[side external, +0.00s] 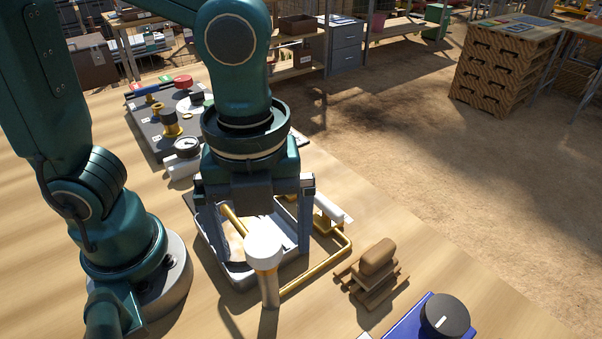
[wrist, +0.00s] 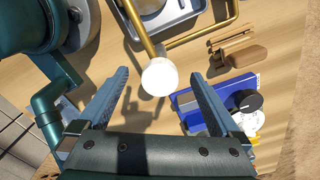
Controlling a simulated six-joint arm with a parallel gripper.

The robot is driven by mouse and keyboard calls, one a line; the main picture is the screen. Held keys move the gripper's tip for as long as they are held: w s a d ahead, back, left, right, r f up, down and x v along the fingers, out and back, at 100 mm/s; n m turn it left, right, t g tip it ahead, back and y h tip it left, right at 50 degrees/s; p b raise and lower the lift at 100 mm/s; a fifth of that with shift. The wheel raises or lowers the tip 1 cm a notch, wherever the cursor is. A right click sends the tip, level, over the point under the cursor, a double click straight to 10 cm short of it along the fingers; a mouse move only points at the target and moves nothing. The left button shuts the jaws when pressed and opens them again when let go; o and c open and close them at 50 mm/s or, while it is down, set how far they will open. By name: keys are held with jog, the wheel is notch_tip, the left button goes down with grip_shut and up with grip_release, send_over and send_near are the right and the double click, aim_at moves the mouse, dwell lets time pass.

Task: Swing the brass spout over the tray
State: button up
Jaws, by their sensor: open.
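The brass spout is bent tubing; one brass tube (side external: 233,221) slants over the tray (side external: 216,253), and a lower bent brass pipe (side external: 316,272) runs along the tray's near right side. A white round cap (side external: 264,250) tops a pale post (side external: 269,291) at the tray's near edge. In the wrist view the tube (wrist: 139,27) runs up from the cap (wrist: 159,77), and part of the tray (wrist: 188,17) shows at the top. My gripper (wrist: 160,88) is open, fingers on either side of the cap in that view. I cannot tell their height relative to it, and see no contact.
A brown wooden piece (side external: 375,265) lies right of the pipe. A blue box (side external: 402,328) with a black knob (side external: 445,315) stands at the near right. A dark panel with fittings (side external: 148,128) and a gauge (side external: 187,147) lie behind my gripper. Bare tabletop (side external: 470,300) shows near the right edge.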

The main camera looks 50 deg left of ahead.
jog(key=shift+r, duration=3.5)
jog(key=a+r+n+t, duration=0.1)
jog(key=a+r+n, duration=0.2)
jog(key=a+r, duration=0.15)
jog(key=w+a+f+n+t, duration=0.1)
jog(key=a+f+n+t, duration=0.1)
jog(key=n, duration=0.8)
jog(key=a+f+n+t, duration=0.2)
jog(key=a+f+n, duration=0.2)
jog(key=n, duration=0.6)
notch_tip(320, 180, down, 2)
jog(key=shift+w+f+n+t, duration=0.1)
jog(key=shift+w+n+t, duration=0.2)
jog(key=shift+w+n, duration=0.1)
